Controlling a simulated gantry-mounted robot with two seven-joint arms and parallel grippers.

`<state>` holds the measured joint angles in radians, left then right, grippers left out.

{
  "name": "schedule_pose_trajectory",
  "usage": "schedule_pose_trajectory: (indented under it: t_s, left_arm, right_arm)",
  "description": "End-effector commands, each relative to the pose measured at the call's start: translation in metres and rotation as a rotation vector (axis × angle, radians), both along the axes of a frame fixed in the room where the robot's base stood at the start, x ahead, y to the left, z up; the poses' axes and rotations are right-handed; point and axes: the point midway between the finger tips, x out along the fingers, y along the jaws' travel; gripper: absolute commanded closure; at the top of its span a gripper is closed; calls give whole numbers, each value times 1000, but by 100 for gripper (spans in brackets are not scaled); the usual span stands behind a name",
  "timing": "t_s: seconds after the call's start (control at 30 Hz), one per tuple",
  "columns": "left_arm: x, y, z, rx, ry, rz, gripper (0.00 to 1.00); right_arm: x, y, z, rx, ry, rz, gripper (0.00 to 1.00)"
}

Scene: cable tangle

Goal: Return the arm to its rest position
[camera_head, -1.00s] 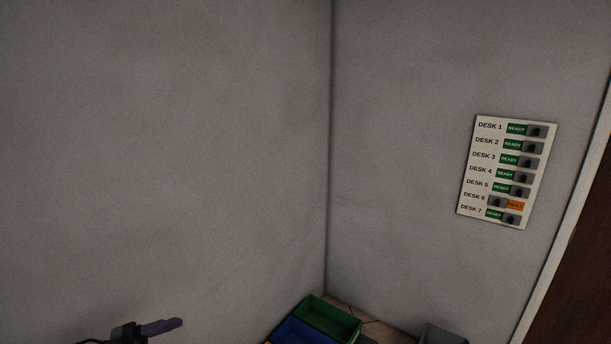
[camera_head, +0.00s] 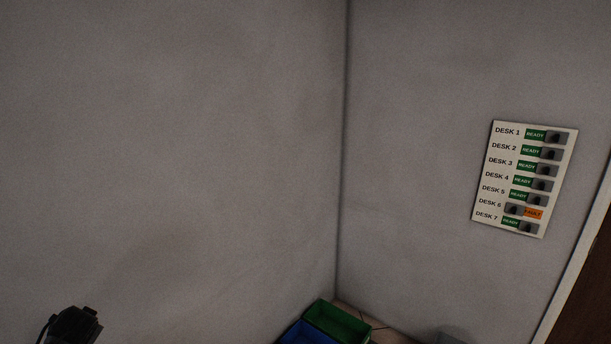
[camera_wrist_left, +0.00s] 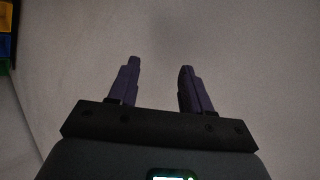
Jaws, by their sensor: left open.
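My left gripper (camera_wrist_left: 159,82) shows in the left wrist view with its two purple fingers apart and nothing between them. Behind the fingers is only a plain grey surface. In the head view a dark part of my left arm (camera_head: 70,326) shows at the bottom left corner, and the fingers cannot be made out there. My right gripper is in neither view.
A green bin (camera_head: 338,322) and a blue bin (camera_head: 303,334) stand at the bottom, below the wall corner. A desk status board (camera_head: 524,179) hangs on the right wall; DESK 6 reads FAULT, the others READY. A brown door (camera_head: 590,305) is at the right edge.

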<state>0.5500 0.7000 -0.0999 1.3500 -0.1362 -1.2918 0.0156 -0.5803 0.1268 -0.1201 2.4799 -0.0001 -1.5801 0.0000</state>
Motion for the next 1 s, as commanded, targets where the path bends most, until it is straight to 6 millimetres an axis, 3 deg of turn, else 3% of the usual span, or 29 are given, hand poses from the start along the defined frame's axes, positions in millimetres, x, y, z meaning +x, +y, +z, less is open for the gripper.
schedule_pose_trajectory:
  t_s: [0.17, 0.37, 0.57, 0.7, 0.8, 1.0]
  left_arm:
    - [-51, 15, -11, -72, 136, 260, 51]
    - [-66, -63, -72, -104, 193, 136, 51]
    - [-108, -160, -135, -178, 241, -16, 51]
    - [-165, -241, -172, -277, 271, -124, 51]
    - [-213, -293, -184, -364, 283, -182, 51]
    - [-287, -356, -178, -506, 284, -228, 51]
  right_arm:
    - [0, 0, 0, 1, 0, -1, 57]
    - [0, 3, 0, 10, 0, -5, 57]
    - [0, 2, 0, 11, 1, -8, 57]
    - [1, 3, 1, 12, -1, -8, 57]
    - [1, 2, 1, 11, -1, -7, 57]
    - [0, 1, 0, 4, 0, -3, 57]
